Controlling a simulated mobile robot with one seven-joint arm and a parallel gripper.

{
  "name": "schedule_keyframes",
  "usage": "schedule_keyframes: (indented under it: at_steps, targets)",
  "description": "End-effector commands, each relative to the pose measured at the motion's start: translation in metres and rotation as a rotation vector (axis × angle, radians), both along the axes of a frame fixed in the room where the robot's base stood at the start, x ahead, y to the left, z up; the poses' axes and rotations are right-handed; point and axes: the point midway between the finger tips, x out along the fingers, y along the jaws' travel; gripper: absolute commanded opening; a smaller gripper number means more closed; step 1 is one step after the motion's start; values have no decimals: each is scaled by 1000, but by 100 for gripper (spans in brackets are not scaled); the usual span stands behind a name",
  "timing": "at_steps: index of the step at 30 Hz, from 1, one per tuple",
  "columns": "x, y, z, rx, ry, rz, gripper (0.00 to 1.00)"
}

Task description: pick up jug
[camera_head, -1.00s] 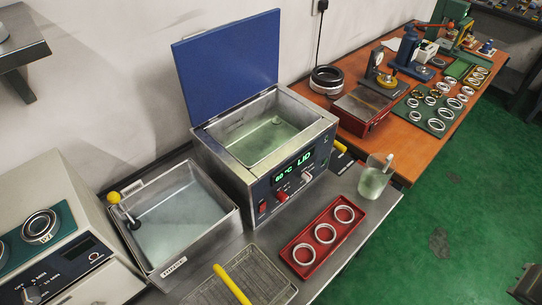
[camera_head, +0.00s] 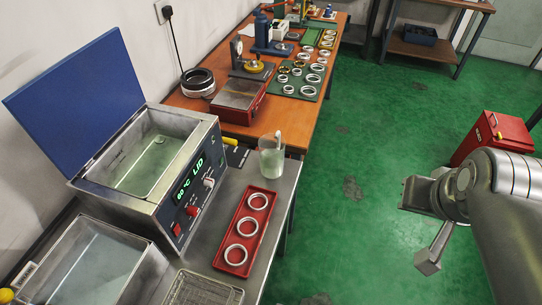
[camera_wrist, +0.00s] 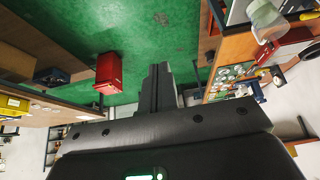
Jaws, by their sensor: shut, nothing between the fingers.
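The jug (camera_head: 271,158) is a clear, pale-green tinted vessel with something light-coloured standing in it. It stands upright at the far right corner of the steel bench, beyond the red tray. It also shows at the top right of the wrist view (camera_wrist: 264,16). My gripper (camera_wrist: 159,70) shows in the wrist view with its dark fingers together and nothing between them, away from the jug. In the head view my arm is at the right, over the green floor and well apart from the jug.
A red tray (camera_head: 230,262) with three rings lies in front of the jug. The heated bath (camera_head: 122,195) with its raised blue lid stands left. The wooden bench (camera_head: 285,133) behind holds rings and presses. A red cabinet (camera_head: 492,137) stands right; the floor between is clear.

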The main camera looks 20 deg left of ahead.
Motion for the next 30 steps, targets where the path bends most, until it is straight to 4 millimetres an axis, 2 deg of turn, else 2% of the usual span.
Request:
schedule_keyframes:
  at_steps: [2, 14, 23, 26, 30]
  targets:
    - [0, 0, 0, 0, 0, 0, 0]
    - [0, 0, 0, 0, 0, 0, 32]
    - [3, 2, -1, 13, 13, -5, 32]
    - [10, 10, -6, 52, 54, -17, 32]
    - [29, 31, -18, 154, 158, -53, 32]
